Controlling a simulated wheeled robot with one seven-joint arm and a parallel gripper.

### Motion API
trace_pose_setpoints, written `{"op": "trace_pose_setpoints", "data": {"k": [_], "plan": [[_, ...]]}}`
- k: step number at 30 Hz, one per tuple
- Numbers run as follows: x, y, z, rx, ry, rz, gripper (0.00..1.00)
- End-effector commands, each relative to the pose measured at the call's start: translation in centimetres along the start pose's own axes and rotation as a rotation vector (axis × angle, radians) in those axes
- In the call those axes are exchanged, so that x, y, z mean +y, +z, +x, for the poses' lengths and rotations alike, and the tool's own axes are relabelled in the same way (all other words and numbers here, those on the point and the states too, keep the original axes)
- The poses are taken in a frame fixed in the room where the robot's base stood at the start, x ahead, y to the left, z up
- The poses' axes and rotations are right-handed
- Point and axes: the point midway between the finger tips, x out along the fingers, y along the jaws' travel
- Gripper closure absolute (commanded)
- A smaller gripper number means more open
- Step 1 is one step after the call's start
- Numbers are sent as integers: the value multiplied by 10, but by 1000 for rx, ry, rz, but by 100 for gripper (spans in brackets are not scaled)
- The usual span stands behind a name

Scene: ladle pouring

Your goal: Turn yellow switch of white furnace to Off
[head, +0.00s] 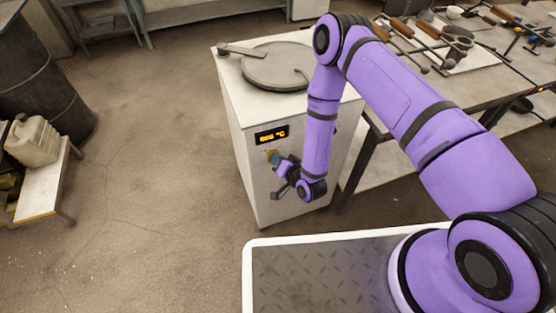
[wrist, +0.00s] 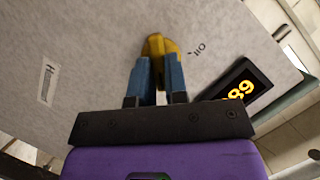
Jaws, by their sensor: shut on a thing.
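The white furnace (head: 248,185) stands in the middle of the head view, with its front face towards me. The yellow switch (wrist: 158,45) sits on that face, below the display, and shows at the top centre of the wrist view. My gripper (wrist: 157,64) is shut on the yellow switch, one blue finger on each side of it. In the head view my gripper (head: 277,160) is at the furnace front and hides most of the switch. A dark "Off" label (wrist: 197,50) is printed just right of the switch in the wrist view. The switch's exact setting is hard to tell.
The display (head: 271,135) is lit with amber digits and °C. A round lid (head: 275,66) lies on the furnace top. A workbench (head: 485,75) with tools stands close on the right. A white canister (head: 33,140) sits at the far left. Floor left of the furnace is clear.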

Motion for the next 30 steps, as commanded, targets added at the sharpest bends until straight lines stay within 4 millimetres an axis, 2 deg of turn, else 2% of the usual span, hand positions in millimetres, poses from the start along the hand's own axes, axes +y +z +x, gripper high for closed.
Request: {"op": "trace_pose_setpoints", "data": {"k": [11,30], "plan": [[-2,0,0,-1,64,-157,100],[-8,4,1,-2,291,-711,100]]}}
